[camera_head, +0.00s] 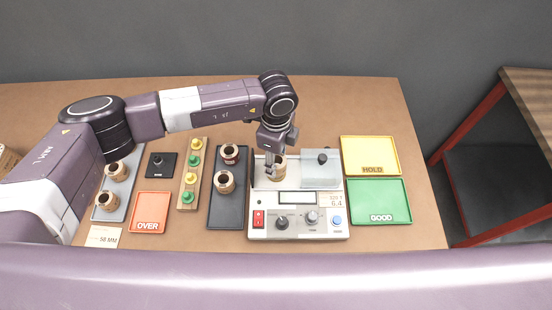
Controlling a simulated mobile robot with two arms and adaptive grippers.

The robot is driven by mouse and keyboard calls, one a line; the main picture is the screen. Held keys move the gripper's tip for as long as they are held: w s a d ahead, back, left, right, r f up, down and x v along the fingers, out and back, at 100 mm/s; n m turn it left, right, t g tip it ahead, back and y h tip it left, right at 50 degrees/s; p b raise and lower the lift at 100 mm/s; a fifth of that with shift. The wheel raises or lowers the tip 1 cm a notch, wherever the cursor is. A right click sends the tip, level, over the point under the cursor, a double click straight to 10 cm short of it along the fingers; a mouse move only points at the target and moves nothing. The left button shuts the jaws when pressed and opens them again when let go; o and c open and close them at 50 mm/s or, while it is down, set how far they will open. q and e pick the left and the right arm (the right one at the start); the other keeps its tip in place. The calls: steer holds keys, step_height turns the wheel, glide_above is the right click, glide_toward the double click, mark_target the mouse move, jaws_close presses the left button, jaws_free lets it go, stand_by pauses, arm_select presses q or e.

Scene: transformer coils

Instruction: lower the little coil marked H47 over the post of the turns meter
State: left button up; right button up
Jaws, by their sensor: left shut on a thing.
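My left gripper (272,166) is over the left part of the turns meter (298,228), pointing down. It is shut on a little tan coil (279,174), which is partly hidden by the fingers. The coil is at the left side of the meter's top. The mark on the coil is too small to read. My right gripper is not in view.
Two coils stand on a dark tray (229,222) left of the meter, and two on a grey tray (120,205) farther left. Yellow HOLD (370,146), green GOOD (378,188) and orange OVER (151,208) trays look empty.

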arm_select(q)
steer(key=shift+f, duration=0.1)
steer(key=shift+f+b, duration=1.35)
steer(key=shift+f, duration=0.1)
steer(key=o, duration=1.7)
steer(key=shift+r, duration=0.15)
steer(key=shift+r+p, duration=2.6)
steer(key=shift+r, duration=1.1)
